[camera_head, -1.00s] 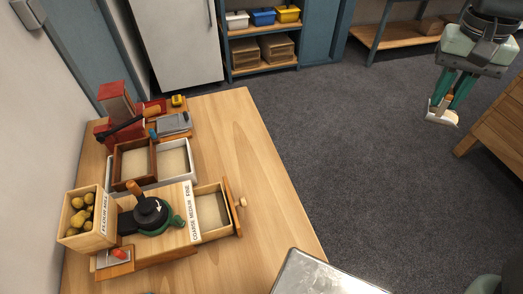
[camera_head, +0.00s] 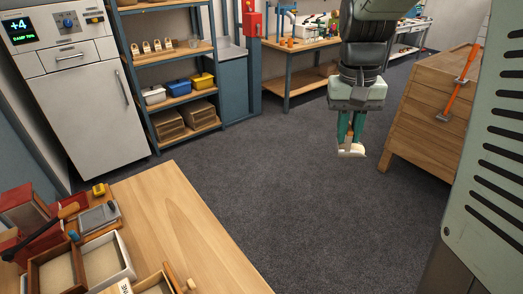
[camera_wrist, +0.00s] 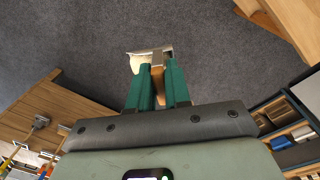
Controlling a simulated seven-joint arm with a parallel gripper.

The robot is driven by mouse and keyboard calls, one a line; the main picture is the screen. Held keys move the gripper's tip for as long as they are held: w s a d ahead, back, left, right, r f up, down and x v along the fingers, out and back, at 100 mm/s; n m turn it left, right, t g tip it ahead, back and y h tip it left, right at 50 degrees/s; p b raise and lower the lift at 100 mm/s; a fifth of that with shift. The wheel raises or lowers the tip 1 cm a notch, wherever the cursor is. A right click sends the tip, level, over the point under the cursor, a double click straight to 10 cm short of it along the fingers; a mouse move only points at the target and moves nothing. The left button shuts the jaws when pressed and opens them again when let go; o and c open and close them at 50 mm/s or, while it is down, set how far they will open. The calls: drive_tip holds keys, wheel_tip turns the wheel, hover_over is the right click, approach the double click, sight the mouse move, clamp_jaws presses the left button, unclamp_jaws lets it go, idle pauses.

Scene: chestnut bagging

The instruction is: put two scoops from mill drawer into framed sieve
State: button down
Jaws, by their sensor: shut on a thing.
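My gripper (camera_head: 351,138) is over the open floor, well away from the table, with its green fingers shut on a scoop. The pale scoop head (camera_head: 351,151) hangs below the fingers; it also shows in the wrist view (camera_wrist: 137,61), with its wooden handle (camera_wrist: 157,64) between the fingers. I cannot tell whether the scoop holds anything.
A white tray (camera_head: 126,262) lies beside the frame on the wooden table (camera_head: 190,225). A red machine (camera_head: 25,212) stands at the left. A wooden cabinet (camera_head: 420,125) is right of my gripper. Shelves (camera_head: 165,75) stand behind. The grey floor between is clear.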

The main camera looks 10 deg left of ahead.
drive_tip(key=w+a+f+n, duration=0.1)
drive_tip(key=w+a+f, duration=0.1)
drive_tip(key=a, duration=1.2)
drive_tip(key=w+a+f+n, duration=0.1)
drive_tip(key=w+a+f, duration=0.15)
drive_tip(key=a, duration=1.05)
drive_tip(key=s+a+f+n+y, duration=0.15)
drive_tip(key=s+a, duration=0.25)
drive_tip(key=a, duration=0.5)
drive_tip(key=s+a+f, duration=0.3)
drive_tip(key=s+a, duration=0.1)
drive_tip(key=a, duration=0.6)
drive_tip(key=s+a+f+n, duration=0.1)
drive_tip(key=s+a+f, duration=0.3)
drive_tip(key=s+a, duration=0.6)
drive_tip(key=s+a+f+n, duration=0.2)
drive_tip(key=s+a+f, duration=0.2)
drive_tip(key=s+a, duration=0.65)
drive_tip(key=d+f+g+y, duration=0.1)
drive_tip(key=d+g+y, duration=0.3)
drive_tip(key=d+y, duration=0.3)
drive_tip(key=shift+w+d+g, duration=0.15)
drive_tip(key=shift+d+g, duration=0.05)
drive_tip(key=shift+g, duration=0.2)
